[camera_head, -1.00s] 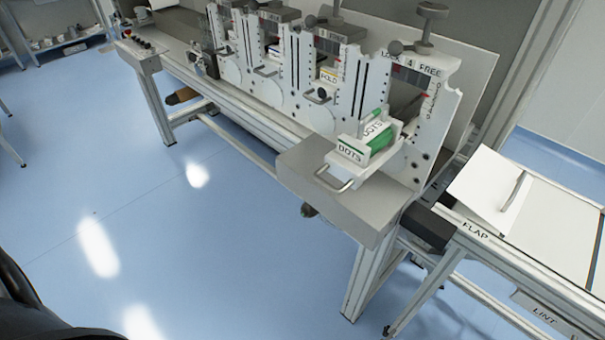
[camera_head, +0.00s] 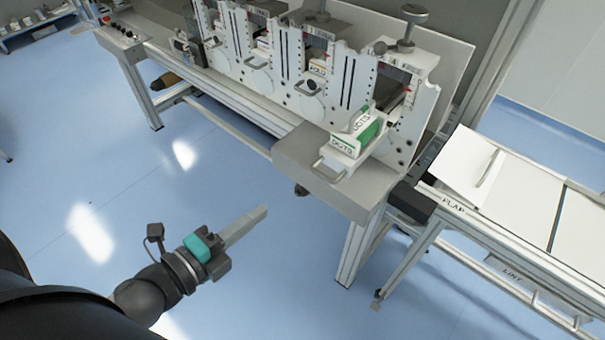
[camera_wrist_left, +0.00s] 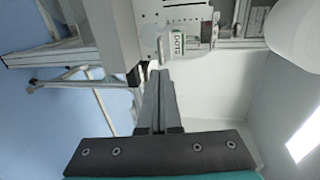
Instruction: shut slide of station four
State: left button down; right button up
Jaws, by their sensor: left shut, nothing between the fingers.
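The slide of station four (camera_head: 345,156) is pulled out toward me from the rightmost station (camera_head: 405,110). It has a DOTS label on its front, a bar handle (camera_head: 326,171) and a green and white DOTS roll or block (camera_head: 368,128) on it. In the left wrist view the DOTS front (camera_wrist_left: 178,43) shows beyond the fingertips. My left gripper (camera_head: 262,212) is shut and empty, over the floor, in front of and to the left of the slide, apart from it. It also shows in the left wrist view (camera_wrist_left: 158,78). My right gripper is not in view.
A grey ledge (camera_head: 300,160) juts out under the slide. More stations with handles stand in a row to the left (camera_head: 258,75). A table with a white FLAP panel (camera_head: 470,165) stands at the right. Open blue floor lies in front.

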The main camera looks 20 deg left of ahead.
aim_at(315, 173)
pick_arm(q)
jog(key=shift+p+x, duration=0.7)
jog(key=shift+x, duration=6.3)
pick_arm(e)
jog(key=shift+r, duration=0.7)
pick_arm(q)
jog(key=shift+d, duration=0.1)
